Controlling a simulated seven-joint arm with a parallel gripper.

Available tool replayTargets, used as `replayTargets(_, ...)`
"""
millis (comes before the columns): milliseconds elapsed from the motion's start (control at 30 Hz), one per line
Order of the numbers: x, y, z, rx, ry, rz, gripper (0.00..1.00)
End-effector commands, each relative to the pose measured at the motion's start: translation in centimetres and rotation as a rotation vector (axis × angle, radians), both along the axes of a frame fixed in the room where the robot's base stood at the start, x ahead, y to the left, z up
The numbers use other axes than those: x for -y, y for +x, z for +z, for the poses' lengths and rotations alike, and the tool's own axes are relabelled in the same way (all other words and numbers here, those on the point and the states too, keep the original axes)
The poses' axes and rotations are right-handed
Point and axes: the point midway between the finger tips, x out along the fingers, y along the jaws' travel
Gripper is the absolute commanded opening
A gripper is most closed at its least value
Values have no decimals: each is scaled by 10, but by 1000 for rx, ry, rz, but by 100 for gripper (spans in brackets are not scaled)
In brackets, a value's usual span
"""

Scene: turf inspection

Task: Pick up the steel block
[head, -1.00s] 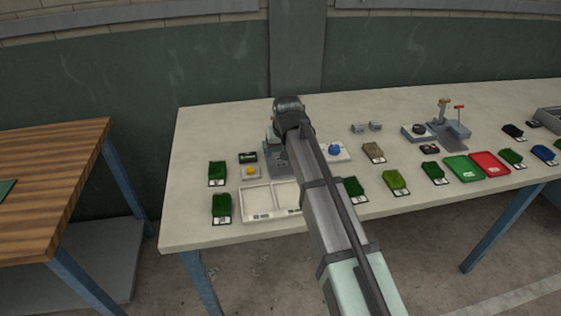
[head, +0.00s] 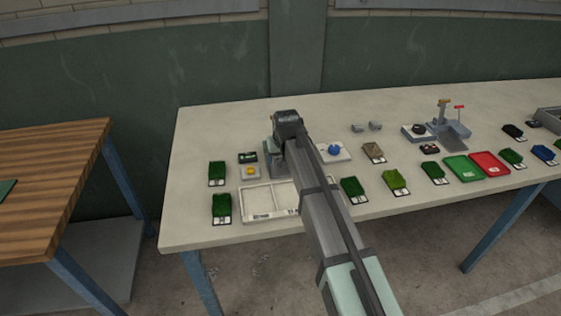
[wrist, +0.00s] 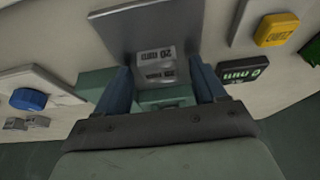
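My gripper (wrist: 162,75) is open in the wrist view, with its two blue-grey fingers apart. A small grey block-like piece with a white printed label (wrist: 153,56) shows between and beyond the fingertips, against a grey metal plate (wrist: 125,32). I cannot tell whether it is the steel block or part of the grey and green fixture around it. In the head view my wrist hides my fingers and part of that grey fixture (head: 276,163). Two small grey blocks (head: 366,127) lie apart from my gripper towards the back of the table; they also show in the wrist view (wrist: 29,124).
A blue knob on a white plate (head: 334,149) is right of my wrist. A yellow button (head: 249,171) and a small black display (head: 248,157) are left of the fixture. A white divided tray (head: 257,201) and several turf samples lie in front. The back left of the table (head: 220,125) is clear.

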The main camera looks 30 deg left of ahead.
Motion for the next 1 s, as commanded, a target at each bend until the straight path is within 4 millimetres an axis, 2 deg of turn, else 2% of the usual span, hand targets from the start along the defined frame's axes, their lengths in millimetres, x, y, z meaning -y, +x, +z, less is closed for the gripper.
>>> replayTargets(67,0,0,0,0,0,0,62)
replayTargets(700,0,0,0,0,0,0,1)
replayTargets(1000,0,0,5,1,1,0,0)
